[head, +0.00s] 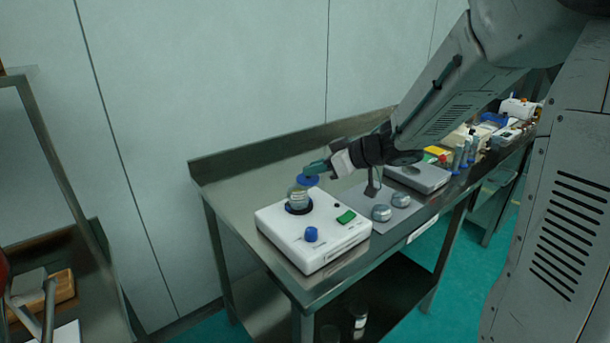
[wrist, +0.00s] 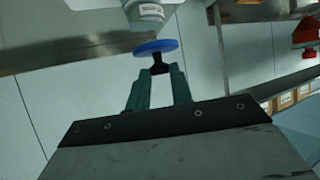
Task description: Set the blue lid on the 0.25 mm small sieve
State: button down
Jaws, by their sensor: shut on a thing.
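My gripper (head: 313,169) is shut on the blue lid (head: 306,181), at the left end of my arm. In the wrist view the fingers (wrist: 159,75) grip a dark knob under the blue disc of the lid (wrist: 156,47). A small sieve stack (head: 298,197) stands upright on the white sieve shaker. The lid is directly at the top of that stack in the head view; whether it touches is unclear. In the wrist view the labelled sieve (wrist: 146,14) shows close beyond the lid, and its label is too small to read.
The white shaker (head: 272,231) with a blue dial (head: 311,234) and green switch (head: 346,216) stands at the table's front left. Two small metal tins (head: 381,213) sit on a grey mat to its right, beside a scale (head: 418,178). The table behind the shaker is clear.

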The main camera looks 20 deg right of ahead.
jog(key=w, duration=0.1)
jog(key=w+a, duration=0.1)
jog(key=w, duration=0.1)
jog(key=shift+f, duration=0.1)
jog(key=f, duration=0.1)
jog(key=w+f, duration=0.1)
jog(key=shift+a+f, duration=0.25)
jog(key=shift+f, duration=0.6)
jog(key=shift+f, duration=0.15)
jog(key=c, duration=1.2)
grip_release()
jog(key=shift+c, duration=0.2)
